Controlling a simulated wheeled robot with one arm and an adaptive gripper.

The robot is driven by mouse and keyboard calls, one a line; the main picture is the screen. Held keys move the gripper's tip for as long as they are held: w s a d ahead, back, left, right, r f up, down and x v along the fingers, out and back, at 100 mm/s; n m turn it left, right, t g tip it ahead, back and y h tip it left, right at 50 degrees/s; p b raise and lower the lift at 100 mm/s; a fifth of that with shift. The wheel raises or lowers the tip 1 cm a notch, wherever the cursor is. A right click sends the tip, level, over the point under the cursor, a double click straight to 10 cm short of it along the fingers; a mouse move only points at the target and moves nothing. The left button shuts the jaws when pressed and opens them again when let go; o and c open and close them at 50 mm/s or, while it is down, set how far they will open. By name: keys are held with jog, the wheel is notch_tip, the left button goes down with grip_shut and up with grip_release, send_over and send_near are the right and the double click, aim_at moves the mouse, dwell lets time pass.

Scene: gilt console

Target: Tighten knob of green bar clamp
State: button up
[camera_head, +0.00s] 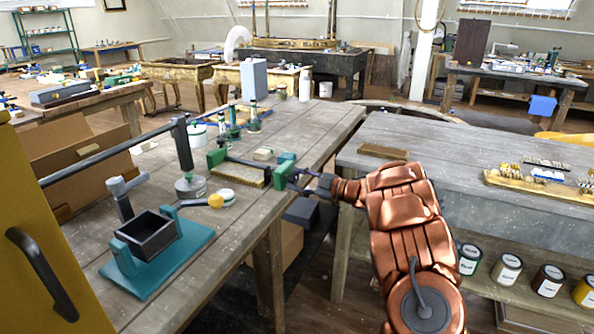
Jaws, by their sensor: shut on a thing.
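The green bar clamp lies along the right edge of the wooden workbench (312,128). One green jaw (216,157) is over the bench top, and a dark bar (246,163) runs from it to the other green jaw (283,171) at the edge. A flat tan piece (238,176) lies beside the bar, between the jaws; I cannot tell whether they touch it. My gripper (303,180) is at the clamp's right end, just beyond the edge, shut on the knob. The fingers largely hide the knob. My copper-coloured arm reaches in from the lower right.
A teal fixture with a dark open box (148,236), a grey weight (190,186) and several green-capped bottles stand on the bench. A dark block (301,212) is below my gripper. A gap separates this bench from the grey table (450,160) at right.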

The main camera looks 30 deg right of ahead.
jog(key=m+p, duration=0.3)
jog(key=m, duration=0.1)
jog(key=shift+s+d+r+p, duration=0.1)
jog(key=shift+s+d+p, duration=0.2)
jog(key=shift+p, duration=0.05)
jog(key=m+p, duration=0.4)
jog(key=shift+a, duration=0.15)
jog(key=m+p, duration=0.4)
jog(key=shift+w+m, duration=0.1)
jog(key=shift+m, duration=0.3)
jog(key=shift+m+p, duration=1.15)
jog(key=shift+m, duration=0.75)
jog(key=o, duration=1.1)
jog(key=shift+o, duration=0.2)
